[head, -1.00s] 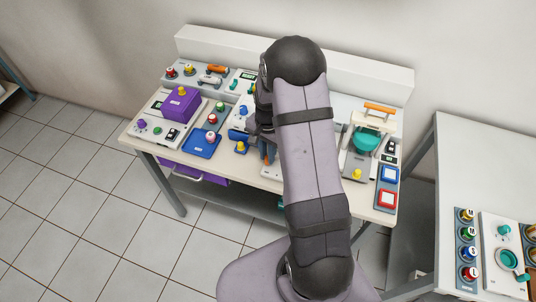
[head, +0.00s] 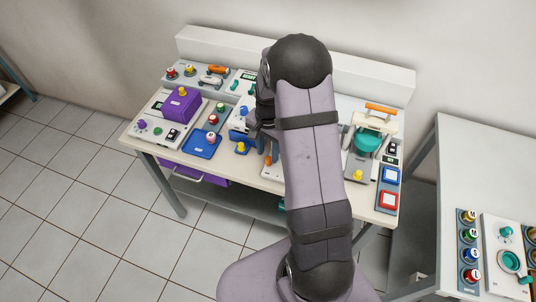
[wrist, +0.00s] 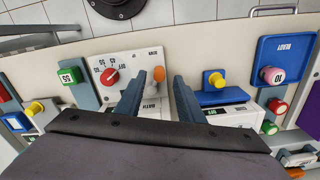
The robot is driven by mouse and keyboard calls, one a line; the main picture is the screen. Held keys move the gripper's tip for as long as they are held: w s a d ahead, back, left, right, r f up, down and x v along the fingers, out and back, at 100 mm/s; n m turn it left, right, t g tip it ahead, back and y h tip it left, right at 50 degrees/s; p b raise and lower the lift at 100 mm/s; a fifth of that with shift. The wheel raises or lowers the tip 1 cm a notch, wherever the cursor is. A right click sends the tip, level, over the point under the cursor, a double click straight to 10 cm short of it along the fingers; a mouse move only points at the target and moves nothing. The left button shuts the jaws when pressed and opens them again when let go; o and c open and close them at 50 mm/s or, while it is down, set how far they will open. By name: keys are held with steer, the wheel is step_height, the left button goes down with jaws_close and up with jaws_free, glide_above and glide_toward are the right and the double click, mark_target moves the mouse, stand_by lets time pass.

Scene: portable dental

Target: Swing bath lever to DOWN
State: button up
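The bath unit is a white panel (wrist: 104,62) with a red dial (wrist: 109,77), lying ahead of my gripper in the wrist view. Its lever has an orange tip (wrist: 159,73) and stands beside the panel's "BATH" label. My gripper (wrist: 160,80) is open, with one grey finger on each side of the lever. A clear gap shows between the lever and the right finger; whether the left finger touches it I cannot tell. In the head view the orange tip (head: 267,160) shows just left of my arm, which hides most of the bath unit.
A blue block with a yellow knob (wrist: 216,80) stands just right of my gripper in the wrist view. A green "55" block (wrist: 68,76) is to the left. A blue tray (wrist: 287,62) lies at right. The bench strip beyond the panel is bare.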

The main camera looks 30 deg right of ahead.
mark_target(268, 157)
steer(key=shift+r+b, duration=0.7)
steer(key=shift+r, duration=2)
steer(key=n, duration=0.3)
steer(key=shift+w+f, duration=0.1)
steer(key=s+a+f+n+g, duration=0.2)
steer(key=s+f+n, duration=0.15)
steer(key=s, duration=0.45)
steer(key=s+a+r+n, duration=0.2)
steer(key=s+a, duration=0.1)
steer(key=s, duration=0.3)
steer(key=s+a+r+n, duration=0.2)
steer(key=s+a, duration=0.1)
steer(key=s, duration=0.4)
steer(key=w+a+r+n+t, duration=0.1)
steer(key=w+a+r+t, duration=0.1)
steer(key=r, duration=0.1)
steer(key=shift+w+a+n, duration=0.15)
steer(key=shift+a+n, duration=0.15)
steer(key=shift+n, duration=0.05)
